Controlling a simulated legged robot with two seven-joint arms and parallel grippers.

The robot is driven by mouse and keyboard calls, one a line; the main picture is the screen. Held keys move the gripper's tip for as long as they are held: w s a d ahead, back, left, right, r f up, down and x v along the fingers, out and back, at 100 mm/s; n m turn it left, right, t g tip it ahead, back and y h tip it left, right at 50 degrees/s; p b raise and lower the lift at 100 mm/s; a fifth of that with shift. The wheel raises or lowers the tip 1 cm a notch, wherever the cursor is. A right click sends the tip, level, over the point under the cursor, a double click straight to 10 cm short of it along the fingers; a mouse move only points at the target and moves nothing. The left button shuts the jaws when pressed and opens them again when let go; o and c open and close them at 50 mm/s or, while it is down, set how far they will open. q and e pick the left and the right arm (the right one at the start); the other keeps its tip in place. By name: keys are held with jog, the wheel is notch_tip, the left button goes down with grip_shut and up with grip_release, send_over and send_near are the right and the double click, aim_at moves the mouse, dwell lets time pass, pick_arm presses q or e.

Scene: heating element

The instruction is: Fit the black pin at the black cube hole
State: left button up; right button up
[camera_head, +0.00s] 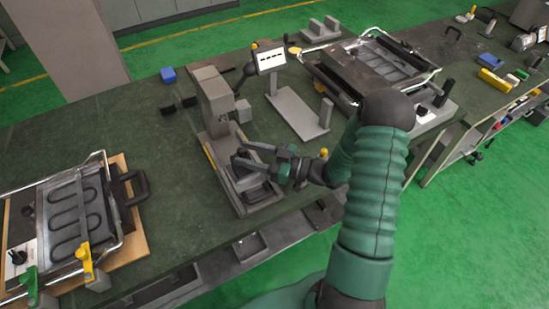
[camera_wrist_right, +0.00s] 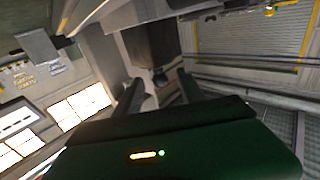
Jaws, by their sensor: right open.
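My right gripper (camera_head: 242,152) reaches in from the right to a grey press-like fixture (camera_head: 213,100). Its two fingers are spread apart, above the fixture's low base (camera_head: 262,196). A small dark part (camera_head: 243,172) sits at the fixture between and below the fingers; I cannot tell whether it is the black pin or the black cube. In the right wrist view, the open fingers (camera_wrist_right: 160,85) point at a dark block (camera_wrist_right: 152,48) that lies beyond and between them. No hole can be made out. My left gripper is not in view.
A heating-element tray (camera_head: 70,215) with yellow and green clamps lies at the left; another tray (camera_head: 375,65) stands at the back right. A grey plate with a white display (camera_head: 270,59) is right of the fixture. A blue block (camera_head: 168,75) lies behind. Green tabletop (camera_head: 150,135) is free at left.

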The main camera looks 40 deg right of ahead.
jog(key=v, duration=1.4)
jog(key=shift+s+d, duration=0.15)
jog(key=shift+s, duration=0.1)
jog(key=shift+f, duration=0.15)
